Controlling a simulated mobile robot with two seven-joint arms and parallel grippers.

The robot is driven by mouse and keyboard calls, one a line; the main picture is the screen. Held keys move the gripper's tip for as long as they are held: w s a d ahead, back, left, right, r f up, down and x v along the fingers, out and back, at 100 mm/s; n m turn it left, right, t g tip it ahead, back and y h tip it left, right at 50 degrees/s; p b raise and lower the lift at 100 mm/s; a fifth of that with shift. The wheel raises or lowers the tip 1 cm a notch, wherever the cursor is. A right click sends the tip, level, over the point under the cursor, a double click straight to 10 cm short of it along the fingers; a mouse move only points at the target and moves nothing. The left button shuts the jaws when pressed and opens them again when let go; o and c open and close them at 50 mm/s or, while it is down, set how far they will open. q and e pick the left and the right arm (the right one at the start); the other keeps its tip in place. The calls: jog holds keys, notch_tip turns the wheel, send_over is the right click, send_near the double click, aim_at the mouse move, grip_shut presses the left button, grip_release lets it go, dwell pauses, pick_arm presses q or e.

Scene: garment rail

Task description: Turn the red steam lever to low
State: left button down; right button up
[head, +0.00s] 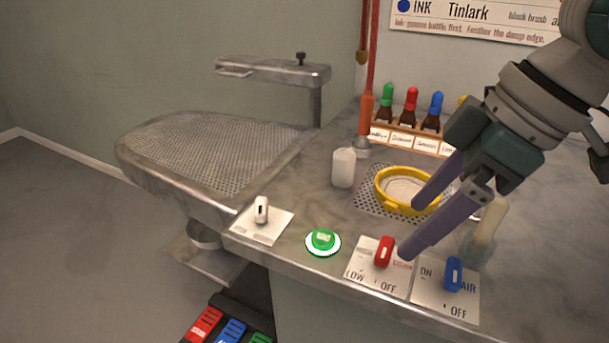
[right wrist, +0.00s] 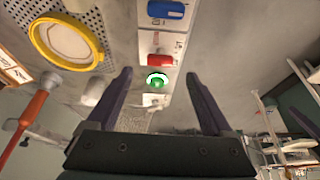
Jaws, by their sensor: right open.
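The red steam lever (head: 384,252) stands on a pale plate (head: 362,279) at the counter's front, lettered LOW at left and OFF below. Its handle stands nearly upright in the picture, not toward LOW. It also shows in the right wrist view (right wrist: 160,60), lying crosswise. My right gripper (head: 412,222) is open and empty, above the counter at the lever's upper right. One finger's tip is close beside the lever in the head view; I cannot tell if they touch. In the right wrist view the fingers (right wrist: 158,76) spread either side of the green button.
A blue lever (head: 453,274) marked AIR is right of the red one. A lit green button (head: 323,241) and a white switch (head: 261,211) are left. A yellow ring (head: 381,192) and pale bottle (head: 343,168) stand behind. A dark purple bar (right wrist: 303,115) may be my left gripper.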

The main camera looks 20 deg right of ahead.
aim_at(388, 247)
jog(key=b+x, duration=0.1)
jog(key=x, duration=0.4)
jog(key=shift+w+f, duration=0.1)
jog(key=shift+f, duration=0.05)
grip_shut()
dwell(0.5)
